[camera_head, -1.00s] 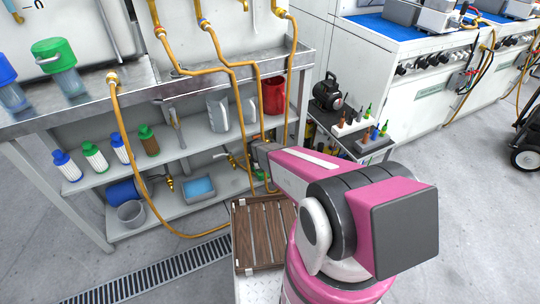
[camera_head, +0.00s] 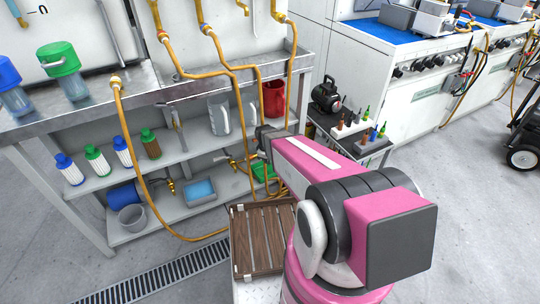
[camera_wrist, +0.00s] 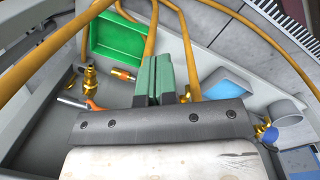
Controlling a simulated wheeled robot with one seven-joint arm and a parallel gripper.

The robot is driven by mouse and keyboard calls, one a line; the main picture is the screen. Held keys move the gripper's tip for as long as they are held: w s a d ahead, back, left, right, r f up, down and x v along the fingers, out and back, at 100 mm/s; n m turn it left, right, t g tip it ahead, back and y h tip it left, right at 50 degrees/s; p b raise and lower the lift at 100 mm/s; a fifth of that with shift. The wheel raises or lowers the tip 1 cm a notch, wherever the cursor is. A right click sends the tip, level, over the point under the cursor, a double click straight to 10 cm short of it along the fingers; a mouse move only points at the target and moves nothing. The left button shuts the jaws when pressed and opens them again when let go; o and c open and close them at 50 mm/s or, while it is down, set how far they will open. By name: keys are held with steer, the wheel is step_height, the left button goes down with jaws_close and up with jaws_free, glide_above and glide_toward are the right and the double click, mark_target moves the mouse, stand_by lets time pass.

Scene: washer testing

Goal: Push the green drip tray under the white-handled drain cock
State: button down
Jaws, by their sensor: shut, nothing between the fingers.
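The green drip tray (camera_head: 264,172) lies on the lower shelf, partly hidden by my arm and the hoses in the head view. In the wrist view the tray (camera_wrist: 119,38) is at the upper left, beyond a brass cock (camera_wrist: 90,84) with a pale lever. This cock appears beside the tray, not over it. It also shows in the head view (camera_head: 236,161), left of the tray. My gripper (camera_wrist: 161,62) is shut and empty, with its green-grey fingertips right of the tray in the wrist view. I cannot tell whether they touch it. The head view hides the fingertips.
A blue basin (camera_head: 200,192), a grey bucket (camera_head: 132,217) and another brass valve (camera_head: 170,186) are on the lower shelf, to the left. Orange hoses (camera_head: 239,115) hang in front of the shelves. A wooden slatted crate (camera_head: 258,240) stands before the bench.

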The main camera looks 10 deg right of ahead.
steer(key=s+d+r+m, duration=0.1)
steer(key=s+r+m, duration=0.2)
steer(key=r, duration=0.3)
steer(key=shift+s+r+m, duration=0.15)
steer(key=shift+r+m, duration=0.25)
steer(key=c, duration=1.8)
jaws_free()
